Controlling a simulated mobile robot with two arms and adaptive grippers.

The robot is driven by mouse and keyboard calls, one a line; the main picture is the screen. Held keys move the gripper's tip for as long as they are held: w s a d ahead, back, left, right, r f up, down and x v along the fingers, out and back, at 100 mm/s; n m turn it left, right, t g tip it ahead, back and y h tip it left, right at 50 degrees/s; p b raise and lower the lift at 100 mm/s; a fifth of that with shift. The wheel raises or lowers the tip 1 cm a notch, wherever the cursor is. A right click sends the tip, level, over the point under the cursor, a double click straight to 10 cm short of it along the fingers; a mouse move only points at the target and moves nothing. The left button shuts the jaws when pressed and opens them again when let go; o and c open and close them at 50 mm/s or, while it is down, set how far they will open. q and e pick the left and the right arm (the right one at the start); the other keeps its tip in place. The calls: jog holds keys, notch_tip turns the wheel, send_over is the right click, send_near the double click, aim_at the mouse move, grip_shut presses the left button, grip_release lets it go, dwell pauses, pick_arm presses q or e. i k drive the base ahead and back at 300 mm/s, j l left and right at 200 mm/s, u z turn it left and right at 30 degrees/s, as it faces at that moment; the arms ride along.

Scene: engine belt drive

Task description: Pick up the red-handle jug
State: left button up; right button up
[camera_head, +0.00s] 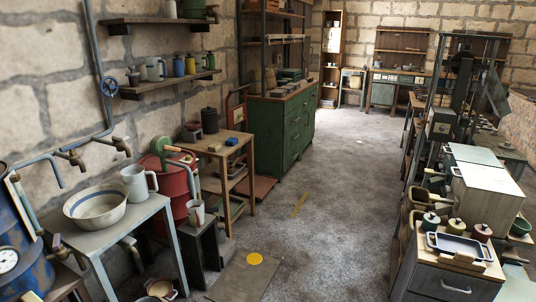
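No jug shows a handle that I can clearly make out as red. A pale grey jug (138,184) stands upright on the small table at the left, beside a bowl. A smaller pale jug (196,214) stands on a low dark stand in front of the red drum; its handle colour is too small to tell. More small jugs, among them a pale one (155,69), stand on the lower wall shelf at the upper left. Neither of my grippers is in view.
A wide bowl (95,207) sits on the small table (112,236). A red drum (176,187) stands behind it, and taps stick out from the wall. A counter with a tray (459,246) and lidded pots is at right.

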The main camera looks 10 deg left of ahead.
aim_at(195, 209)
jog(key=i+u, duration=0.1)
jog(key=i, duration=0.65)
jog(key=i+l+u, duration=0.15)
jog(key=i, duration=0.6)
